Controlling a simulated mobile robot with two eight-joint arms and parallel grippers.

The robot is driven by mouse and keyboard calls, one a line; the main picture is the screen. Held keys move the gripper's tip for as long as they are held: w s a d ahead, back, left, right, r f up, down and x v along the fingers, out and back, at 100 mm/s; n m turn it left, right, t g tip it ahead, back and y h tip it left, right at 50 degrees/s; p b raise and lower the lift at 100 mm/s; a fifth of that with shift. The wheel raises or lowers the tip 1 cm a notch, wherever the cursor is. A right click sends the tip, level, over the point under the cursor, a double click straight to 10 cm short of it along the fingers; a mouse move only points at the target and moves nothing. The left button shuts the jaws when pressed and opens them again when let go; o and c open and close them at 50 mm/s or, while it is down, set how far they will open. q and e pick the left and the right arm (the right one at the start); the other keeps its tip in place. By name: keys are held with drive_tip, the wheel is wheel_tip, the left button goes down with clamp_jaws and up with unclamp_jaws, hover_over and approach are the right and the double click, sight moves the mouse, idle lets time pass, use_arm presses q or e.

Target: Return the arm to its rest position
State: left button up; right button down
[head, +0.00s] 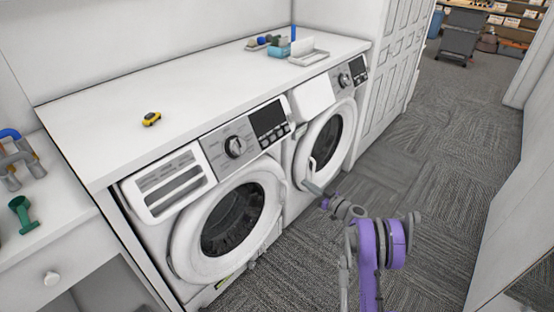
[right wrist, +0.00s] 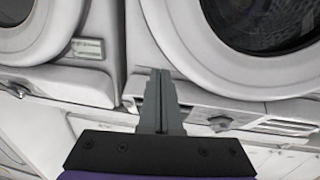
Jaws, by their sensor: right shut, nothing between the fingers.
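My right arm, purple and grey, rises from the bottom of the head view. Its gripper (head: 313,188) points toward the gap between two white front-loading washing machines. In the right wrist view the gripper's fingers (right wrist: 161,88) are together and empty, in front of the lower fronts of the machines. The near machine (head: 232,218) and the far machine (head: 326,135) both have their round doors closed. My left gripper is not in view.
A white counter (head: 200,85) tops the machines, with a yellow toy car (head: 151,119) and a tray (head: 309,57) on it. A white cabinet (head: 50,278) stands at left, a panelled door (head: 395,75) beyond. Carpet (head: 440,190) at right is clear.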

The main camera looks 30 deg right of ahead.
drive_tip(key=a+r+g+y, duration=0.2)
drive_tip(key=a+r+g, duration=0.3)
drive_tip(key=a, duration=0.9)
drive_tip(key=s+a+r+g, duration=0.45)
drive_tip(key=s+a, duration=0.45)
drive_tip(key=a, duration=0.5)
drive_tip(key=s+a+f+m+g+h, duration=0.1)
drive_tip(key=s+a+g+h, duration=0.15)
drive_tip(key=s, duration=1.25)
drive_tip(key=s+a+m+g+h, duration=0.1)
drive_tip(key=s+a+m+h, duration=0.15)
drive_tip(key=s, duration=1.15)
use_arm(q)
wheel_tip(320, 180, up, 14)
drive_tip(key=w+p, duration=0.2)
drive_tip(key=p, duration=1)
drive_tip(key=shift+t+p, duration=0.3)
drive_tip(key=shift+p, duration=0.05)
use_arm(e)
wheel_tip(320, 180, up, 14)
drive_tip(key=w, duration=0.2)
drive_tip(key=shift+a+f+n+t+h, duration=0.15)
drive_tip(key=shift+a+n+t+h, duration=0.1)
drive_tip(key=shift+n+t+h, duration=0.2)
